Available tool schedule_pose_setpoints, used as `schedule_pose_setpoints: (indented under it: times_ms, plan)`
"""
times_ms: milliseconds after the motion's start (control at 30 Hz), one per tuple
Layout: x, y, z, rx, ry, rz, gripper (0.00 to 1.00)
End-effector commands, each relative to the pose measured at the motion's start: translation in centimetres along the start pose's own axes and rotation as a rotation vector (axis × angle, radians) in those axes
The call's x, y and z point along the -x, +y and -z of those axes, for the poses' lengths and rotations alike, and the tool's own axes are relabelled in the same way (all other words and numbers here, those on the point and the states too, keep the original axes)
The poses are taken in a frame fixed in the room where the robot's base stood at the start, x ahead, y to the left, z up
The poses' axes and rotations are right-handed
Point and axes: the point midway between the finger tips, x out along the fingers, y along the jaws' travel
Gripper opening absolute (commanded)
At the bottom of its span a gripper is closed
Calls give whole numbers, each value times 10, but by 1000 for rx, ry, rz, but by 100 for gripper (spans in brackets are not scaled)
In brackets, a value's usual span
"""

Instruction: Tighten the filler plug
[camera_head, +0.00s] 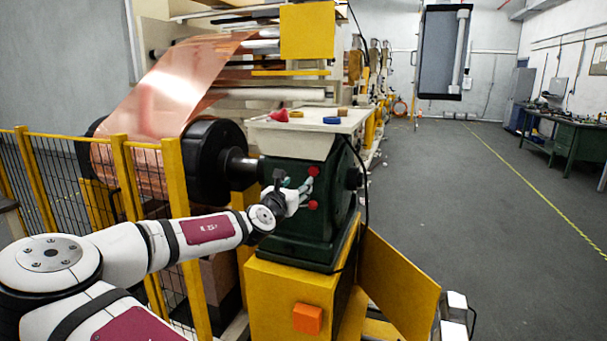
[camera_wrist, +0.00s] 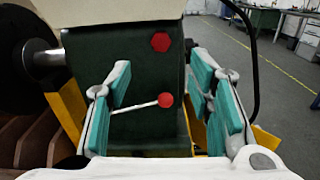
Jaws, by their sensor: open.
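A red hexagonal plug (camera_wrist: 161,42) sits on the upper front face of the dark green gearbox housing (camera_wrist: 120,60). In the head view a red plug (camera_head: 313,171) shows high on the same housing (camera_head: 300,235). Below it is a round red knob (camera_wrist: 166,100) with a pale rod running left from it; a lower red piece also shows in the head view (camera_head: 312,205). My gripper (camera_wrist: 160,75) is open, its teal-padded fingers spread left and right in front of the housing. The plug appears beyond the fingertips, and nothing is held. In the head view my gripper (camera_head: 299,189) is close to the housing.
A pale top (camera_head: 318,125) above the housing carries a red cone (camera_head: 279,115), a yellow ring (camera_head: 296,114) and a blue ring (camera_head: 332,120). A black cable (camera_head: 364,190) hangs at right. A yellow fence (camera_head: 175,190) and copper roll (camera_head: 135,160) stand left. Open floor (camera_head: 470,210) lies right.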

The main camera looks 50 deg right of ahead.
Motion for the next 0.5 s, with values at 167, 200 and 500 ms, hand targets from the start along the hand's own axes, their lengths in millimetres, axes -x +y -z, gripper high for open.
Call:
schedule_pose_setpoints:
  times_ms: [167,200,500]
  plan:
    - [-31,-1,0,-6,1,2,48]
    - [-39,-2,0,-7,1,3,48]
    - [-96,-2,1,-6,3,3,48]
